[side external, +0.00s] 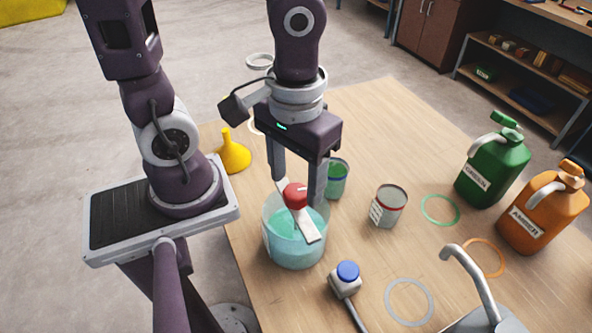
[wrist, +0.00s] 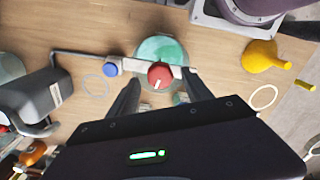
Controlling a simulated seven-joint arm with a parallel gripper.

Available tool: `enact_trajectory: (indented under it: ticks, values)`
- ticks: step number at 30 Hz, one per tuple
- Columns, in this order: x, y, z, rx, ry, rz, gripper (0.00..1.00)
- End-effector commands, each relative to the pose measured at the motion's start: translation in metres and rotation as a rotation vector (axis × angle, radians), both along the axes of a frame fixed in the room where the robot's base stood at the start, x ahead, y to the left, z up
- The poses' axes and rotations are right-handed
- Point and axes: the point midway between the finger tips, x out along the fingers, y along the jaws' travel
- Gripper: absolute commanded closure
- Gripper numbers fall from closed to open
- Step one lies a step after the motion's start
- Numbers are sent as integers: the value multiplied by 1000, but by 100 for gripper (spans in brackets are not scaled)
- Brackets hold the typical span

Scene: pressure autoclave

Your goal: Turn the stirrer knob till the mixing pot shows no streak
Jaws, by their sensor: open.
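The mixing pot (side external: 295,250) is a clear vessel on the wooden table, holding teal liquid. The part of the liquid that shows looks evenly teal, with no clear streak, though the bar and knob hide some of it. The red stirrer knob (side external: 296,195) sits on a pale bar across the pot's top; it also shows in the wrist view (wrist: 161,75) with a white mark pointing toward the lower left. My gripper (side external: 297,190) is open, pointing down, with one finger on each side of the knob in the side view. Contact with the knob cannot be told.
A blue-capped part (side external: 347,272) on a rod stands in front of the pot. A green cup (side external: 337,178) and a grey can (side external: 388,206) stand close to the right. Green (side external: 494,168) and amber (side external: 541,215) jugs stand far right.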

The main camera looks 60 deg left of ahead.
Motion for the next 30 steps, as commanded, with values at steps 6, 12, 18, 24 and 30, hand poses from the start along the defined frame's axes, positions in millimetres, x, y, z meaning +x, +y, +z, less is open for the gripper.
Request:
enact_trajectory:
  ticks: [6,12,18,24,30]
  values:
    - [1,0,40,0,-5,0,42]
    - [0,0,47,0,1,-1,42]
    - [0,0,47,0,1,-1,42]
    - [-1,0,46,6,7,-11,42]
    - [-17,7,20,112,180,-362,42]
